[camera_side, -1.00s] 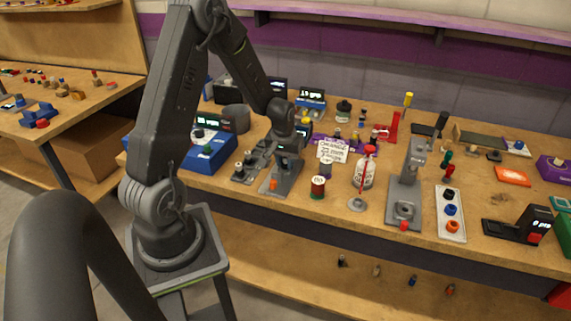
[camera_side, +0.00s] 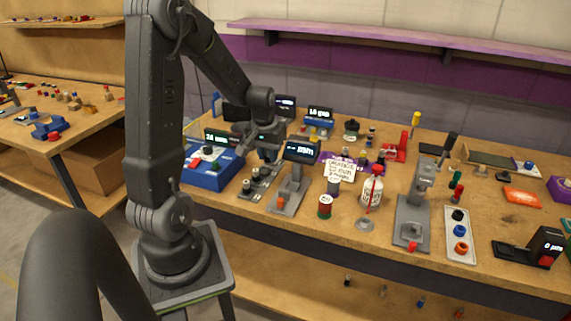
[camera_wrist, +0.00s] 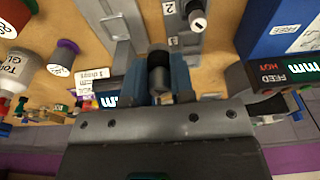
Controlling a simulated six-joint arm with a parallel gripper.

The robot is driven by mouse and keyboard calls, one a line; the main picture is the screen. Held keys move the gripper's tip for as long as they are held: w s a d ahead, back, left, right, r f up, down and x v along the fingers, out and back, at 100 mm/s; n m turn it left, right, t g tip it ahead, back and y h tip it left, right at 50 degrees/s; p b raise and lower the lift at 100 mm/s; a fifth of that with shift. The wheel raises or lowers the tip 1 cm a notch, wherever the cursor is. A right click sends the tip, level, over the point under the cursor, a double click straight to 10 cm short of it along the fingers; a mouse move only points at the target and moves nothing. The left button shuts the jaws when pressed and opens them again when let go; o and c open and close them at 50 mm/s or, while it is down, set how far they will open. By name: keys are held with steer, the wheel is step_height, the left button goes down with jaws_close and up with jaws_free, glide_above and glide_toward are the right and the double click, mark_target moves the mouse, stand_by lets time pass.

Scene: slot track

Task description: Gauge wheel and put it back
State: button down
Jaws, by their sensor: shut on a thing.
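My gripper (camera_side: 268,150) is over the back of the grey slot track (camera_side: 262,184), left of the gauge. In the wrist view its blue fingers (camera_wrist: 158,82) are shut on a dark cylindrical wheel (camera_wrist: 157,68). In the side view I cannot make out the held wheel behind the fingers. The track's numbered strip (camera_wrist: 173,42) lies below, and another dark wheel with a pale end (camera_wrist: 197,14) sits on it. The grey gauge stand (camera_side: 290,186) has a tilted display reading "mm"; its digits are unclear. I cannot tell whether the held wheel touches the track.
A blue machine (camera_side: 213,176) stands left of the track. A grey press (camera_side: 413,218) is farther right. Bare bench lies in front of the spool.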

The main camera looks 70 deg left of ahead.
steer(key=s+a+r, duration=0.2)
steer(key=s, duration=0.1)
steer(key=n, duration=0.4)
glide_toward(265, 170)
steer(key=shift+w+a+f+g, duration=0.15)
steer(key=shift+w+f+g, duration=0.15)
steer(key=shift+f, duration=2.75)
steer(key=c, duration=1)
jaws_free()
steer(key=shift+f, duration=0.1)
